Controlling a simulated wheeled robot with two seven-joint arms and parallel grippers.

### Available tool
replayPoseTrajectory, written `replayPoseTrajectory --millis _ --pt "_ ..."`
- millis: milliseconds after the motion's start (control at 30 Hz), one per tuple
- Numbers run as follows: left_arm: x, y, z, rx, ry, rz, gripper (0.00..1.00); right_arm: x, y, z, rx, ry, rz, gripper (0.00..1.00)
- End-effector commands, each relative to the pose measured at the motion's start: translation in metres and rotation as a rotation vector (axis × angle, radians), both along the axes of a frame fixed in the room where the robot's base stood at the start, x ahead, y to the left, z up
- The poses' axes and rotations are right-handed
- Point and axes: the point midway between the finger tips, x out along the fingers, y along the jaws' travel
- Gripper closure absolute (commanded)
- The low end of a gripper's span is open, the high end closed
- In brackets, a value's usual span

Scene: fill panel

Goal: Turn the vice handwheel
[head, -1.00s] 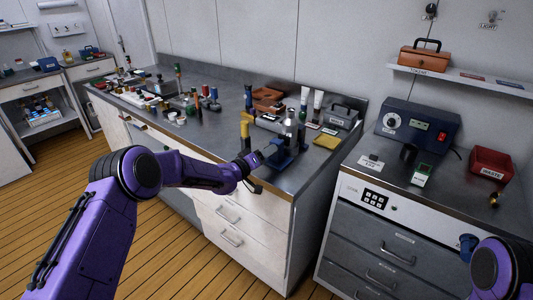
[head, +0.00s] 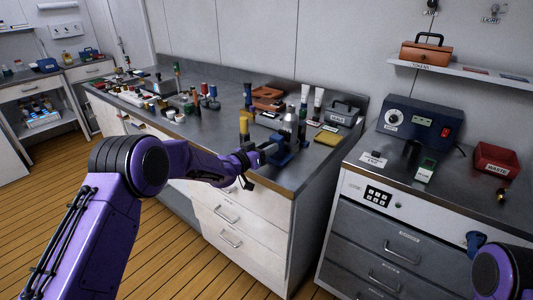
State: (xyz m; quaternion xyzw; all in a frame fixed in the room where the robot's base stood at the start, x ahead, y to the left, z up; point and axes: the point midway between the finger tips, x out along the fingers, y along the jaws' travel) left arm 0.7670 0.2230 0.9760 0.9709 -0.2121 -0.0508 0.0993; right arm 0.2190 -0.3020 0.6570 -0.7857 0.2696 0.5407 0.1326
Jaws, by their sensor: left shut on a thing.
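The blue vice (head: 284,158) stands at the front right edge of the grey workbench. My left gripper (head: 263,153) is at the vice's left side, at the bench edge. It is shut on a small part there, which looks like the vice handwheel. The handwheel itself is mostly hidden by the fingers and too small to make out clearly.
A yellow-topped item (head: 245,124) and a clear bottle (head: 289,122) stand close behind the vice. Several small tools and jars crowd the bench further left. A gap separates the bench from the grey cabinet (head: 385,240).

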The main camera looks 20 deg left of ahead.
Motion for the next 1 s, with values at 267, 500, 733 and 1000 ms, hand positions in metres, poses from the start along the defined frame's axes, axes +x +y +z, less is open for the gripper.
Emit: replayPoseTrajectory --millis 267,500,733,1000 --pt "0.000 -0.001 -0.004 0.249 -0.090 -0.002 0.92 0.000 0.000 -0.023 0.000 0.000 0.000 0.57" --pt "0.000 -0.001 -0.004 0.456 -0.165 -0.002 0.92 0.000 0.000 -0.041 0.000 0.000 0.000 0.57" --pt "-0.001 -0.001 -0.004 0.616 -0.222 -0.002 0.92 0.000 0.000 -0.055 0.000 0.000 0.000 0.57" --pt "-0.001 -0.001 -0.002 0.734 -0.265 -0.001 0.92 0.000 0.000 -0.065 0.000 0.000 0.000 0.57"
